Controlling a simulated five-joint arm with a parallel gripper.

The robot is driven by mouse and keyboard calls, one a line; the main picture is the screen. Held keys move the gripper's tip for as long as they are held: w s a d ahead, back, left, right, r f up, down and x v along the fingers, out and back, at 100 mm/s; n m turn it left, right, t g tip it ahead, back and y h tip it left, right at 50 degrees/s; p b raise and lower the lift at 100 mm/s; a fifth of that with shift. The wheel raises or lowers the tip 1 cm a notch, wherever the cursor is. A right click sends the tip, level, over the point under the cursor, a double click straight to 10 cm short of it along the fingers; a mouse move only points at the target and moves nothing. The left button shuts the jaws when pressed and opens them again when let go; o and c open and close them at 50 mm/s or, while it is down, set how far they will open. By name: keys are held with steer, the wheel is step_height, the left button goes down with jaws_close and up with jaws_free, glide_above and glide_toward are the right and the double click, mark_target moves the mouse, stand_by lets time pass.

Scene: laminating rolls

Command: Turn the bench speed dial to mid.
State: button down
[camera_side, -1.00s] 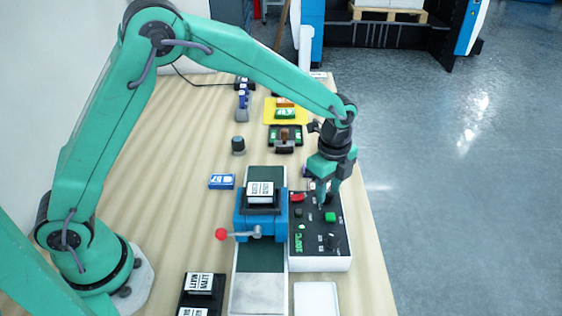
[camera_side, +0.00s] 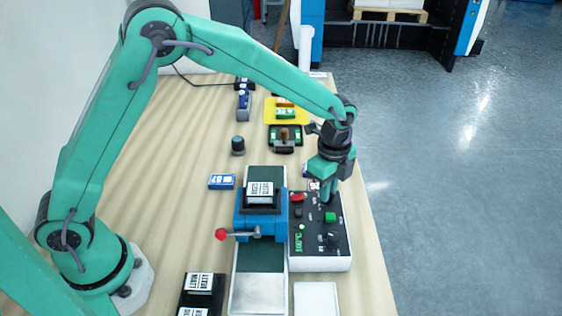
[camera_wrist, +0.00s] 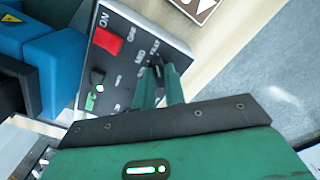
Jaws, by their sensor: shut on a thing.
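The bench speed dial (camera_wrist: 156,69) is a small dark knob on the control box (camera_wrist: 113,18), with MID and FAST printed around it in the wrist view. My gripper (camera_wrist: 159,77) points down at it, its green fingers shut on the dial. Which mark the dial points to is hidden by the fingers. In the side view my gripper (camera_side: 327,201) is over the far right part of the black-topped control box (camera_side: 303,261), and the dial is hidden there.
The box also carries a red switch (camera_side: 297,198), a green button (camera_side: 331,217), a black knob (camera_side: 332,240) and a lit green display (camera_side: 301,248). A blue roller unit (camera_side: 243,222) with a red-tipped crank stands close on the left. Bare table lies right of the box.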

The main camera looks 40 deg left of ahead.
steer(key=n, duration=0.9)
stand_by(0.5)
steer(key=shift+r, duration=0.1)
steer(key=c, duration=1.5)
jaws_free()
steer(key=shift+o, duration=0.2)
steer(key=shift+r, duration=3.8)
